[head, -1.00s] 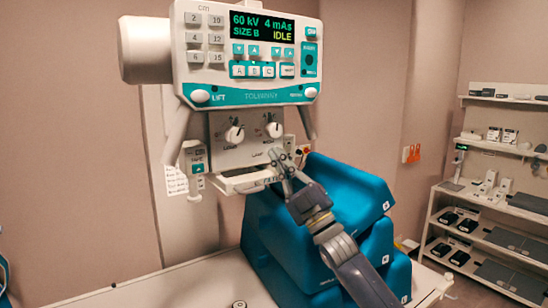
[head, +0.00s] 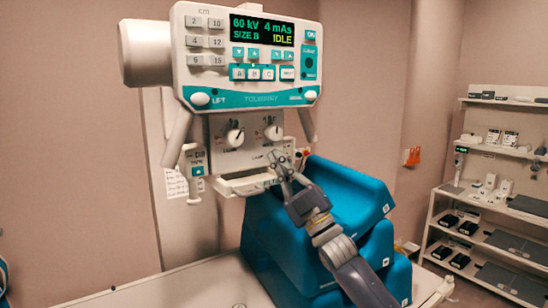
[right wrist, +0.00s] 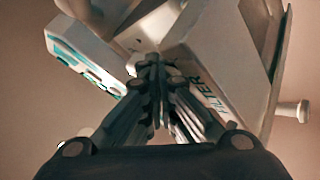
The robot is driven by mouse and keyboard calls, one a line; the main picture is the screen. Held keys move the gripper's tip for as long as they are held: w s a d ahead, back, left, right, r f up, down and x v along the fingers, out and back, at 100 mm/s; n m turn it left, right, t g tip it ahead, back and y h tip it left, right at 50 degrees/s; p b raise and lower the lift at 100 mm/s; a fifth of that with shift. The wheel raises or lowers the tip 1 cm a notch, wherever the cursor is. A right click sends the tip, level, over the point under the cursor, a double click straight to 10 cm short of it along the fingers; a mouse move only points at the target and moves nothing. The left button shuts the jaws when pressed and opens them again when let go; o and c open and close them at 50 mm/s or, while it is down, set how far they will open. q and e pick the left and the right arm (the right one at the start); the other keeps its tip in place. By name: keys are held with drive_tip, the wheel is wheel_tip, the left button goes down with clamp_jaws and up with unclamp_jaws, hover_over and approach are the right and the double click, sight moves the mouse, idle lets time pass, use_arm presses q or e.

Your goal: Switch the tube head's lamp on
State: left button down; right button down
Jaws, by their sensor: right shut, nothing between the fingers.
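The tube head (head: 147,52) hangs at the upper left of the head view. Its control panel (head: 249,95) has a lit display reading 60 kV, 4 mAs, size B and IDLE. Below it is the light-grey collimator box (head: 222,155) with two round knobs (head: 235,137). My right gripper (head: 274,158) is shut and empty at the box's lower right front, its tips overlapping that face; contact cannot be told. In the right wrist view the shut fingers (right wrist: 155,68) point at the underside, beside a part marked FILTER (right wrist: 205,97). I cannot make out a lamp switch. My left gripper is not in view.
Blue stacked wedge cushions (head: 345,190) stand on the white table (head: 185,285) under and behind my right arm. A grey hand unit (head: 194,172) hangs left of the collimator. Shelves (head: 470,190) with small items stand at the right.

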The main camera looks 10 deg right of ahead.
drive_tip(key=shift+w, duration=0.2)
idle(0.4)
drive_tip(key=shift+w+a, duration=0.1)
drive_tip(key=shift+w, duration=0.05)
drive_tip(key=shift+b, duration=0.3)
idle(0.4)
drive_tip(key=shift+f, duration=0.25)
drive_tip(key=shift+h, duration=0.3)
drive_tip(key=shift+s, duration=0.2)
drive_tip(key=s, duration=0.1)
drive_tip(key=s+d, duration=0.1)
drive_tip(key=s, duration=0.1)
drive_tip(key=s+d, duration=0.1)
drive_tip(key=s, duration=0.1)
drive_tip(key=shift+s, duration=0.25)
